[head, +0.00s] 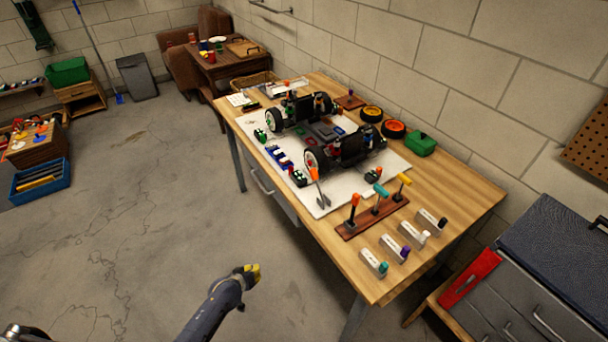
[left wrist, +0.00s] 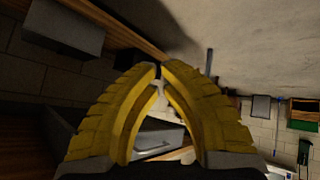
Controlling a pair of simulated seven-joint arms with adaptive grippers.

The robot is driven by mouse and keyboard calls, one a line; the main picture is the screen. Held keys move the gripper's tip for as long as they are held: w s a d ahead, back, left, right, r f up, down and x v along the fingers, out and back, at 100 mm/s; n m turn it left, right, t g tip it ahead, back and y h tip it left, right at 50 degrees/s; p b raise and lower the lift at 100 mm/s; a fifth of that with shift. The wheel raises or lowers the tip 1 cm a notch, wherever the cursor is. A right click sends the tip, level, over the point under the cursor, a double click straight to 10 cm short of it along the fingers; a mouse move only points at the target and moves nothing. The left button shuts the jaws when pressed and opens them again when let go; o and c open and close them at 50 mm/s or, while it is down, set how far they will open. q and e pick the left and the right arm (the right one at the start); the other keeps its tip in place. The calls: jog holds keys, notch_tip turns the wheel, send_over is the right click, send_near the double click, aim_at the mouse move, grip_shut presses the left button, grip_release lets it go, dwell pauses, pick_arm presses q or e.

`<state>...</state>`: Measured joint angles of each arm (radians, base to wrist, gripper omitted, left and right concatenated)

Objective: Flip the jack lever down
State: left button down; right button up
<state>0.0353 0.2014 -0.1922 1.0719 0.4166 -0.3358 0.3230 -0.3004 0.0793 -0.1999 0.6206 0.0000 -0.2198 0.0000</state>
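A small grey stand with a raised orange-tipped lever (head: 314,174), which looks like the jack lever, is at the front edge of the white mat (head: 393,167). It stands beside the near wheel of the black racecar chassis (head: 352,147); the lever points up and slightly left. My left gripper (head: 251,271) is in front of the table, below and left of the lever and well apart from it. In the left wrist view its yellow fingers (left wrist: 159,70) come together at the tips with nothing held between them.
A wooden rack (head: 347,232) with orange, teal and yellow-handled tools stands right of the mat. Several pale blocks (head: 375,263) with coloured ends lie near the table's right front corner. The floor before the table is clear.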

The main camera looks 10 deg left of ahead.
aim_at(318, 186)
pick_arm(q)
jog(key=w+d+r+n+t+h, duration=0.1)
jog(key=w+d+r+n+t, duration=0.15)
jog(key=w+r, duration=0.65)
jog(key=w+d+r+n+t+h, duration=0.15)
jog(key=w+r+n, duration=0.3)
jog(key=r, duration=0.85)
jog(key=d+r+n+h, duration=0.2)
jog(key=d+r+n, duration=0.1)
jog(key=r, duration=0.4)
jog(key=d+r+n+h, duration=0.3)
jog(key=d+r+n, duration=0.1)
jog(key=r+n, duration=0.2)
jog(key=shift+d+r, duration=0.25)
jog(key=shift+r, duration=0.55)
jog(key=shift+w, duration=0.15)
jog(key=shift+w+d, duration=0.1)
jog(key=x, duration=0.9)
jog(key=shift+w+d+f, duration=0.15)
jog(key=shift+w+d, duration=0.05)
jog(key=shift+w, duration=0.05)
